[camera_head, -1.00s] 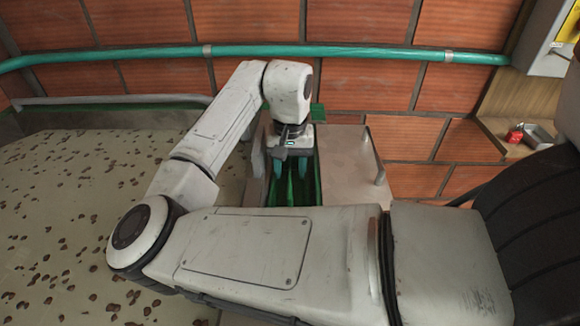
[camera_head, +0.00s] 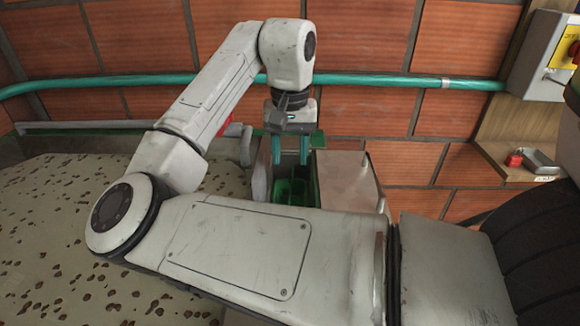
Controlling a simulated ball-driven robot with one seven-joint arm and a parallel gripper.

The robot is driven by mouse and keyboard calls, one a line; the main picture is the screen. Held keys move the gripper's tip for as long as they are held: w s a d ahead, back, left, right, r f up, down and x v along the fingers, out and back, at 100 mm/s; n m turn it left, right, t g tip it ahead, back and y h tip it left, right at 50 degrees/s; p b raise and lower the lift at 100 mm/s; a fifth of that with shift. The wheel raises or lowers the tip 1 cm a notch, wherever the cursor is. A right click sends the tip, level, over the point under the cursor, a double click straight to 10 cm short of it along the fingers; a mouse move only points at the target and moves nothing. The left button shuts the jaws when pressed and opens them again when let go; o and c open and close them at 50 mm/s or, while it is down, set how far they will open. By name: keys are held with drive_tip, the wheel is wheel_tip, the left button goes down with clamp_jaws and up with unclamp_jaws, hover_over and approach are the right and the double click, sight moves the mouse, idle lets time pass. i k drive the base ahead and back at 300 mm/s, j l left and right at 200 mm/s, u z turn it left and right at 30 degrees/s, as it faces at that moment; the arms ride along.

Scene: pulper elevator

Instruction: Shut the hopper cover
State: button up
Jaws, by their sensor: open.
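The green hopper channel (camera_head: 290,191) is open at the top, beyond my forearm. A flat grey metal plate (camera_head: 343,178) lies to its right and looks like the hopper cover, drawn aside. A small upright handle (camera_head: 382,203) shows at the plate's right edge. My gripper (camera_head: 290,158) points down with its two teal fingers apart and nothing between them. It appears to be above the green channel, left of the plate and apart from it. My forearm hides the near end of the channel and of the plate.
A speckled tank surface (camera_head: 50,215) spreads out at left. A teal pipe (camera_head: 390,82) runs along the brick wall behind. At right are a wooden shelf (camera_head: 495,160) with a red item (camera_head: 514,159) and a switch box (camera_head: 540,50).

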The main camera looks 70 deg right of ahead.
sight(348, 180)
drive_tip(key=k+l, duration=0.25)
drive_tip(key=k, duration=0.2)
drive_tip(key=k+l, duration=0.25)
drive_tip(key=k, duration=0.25)
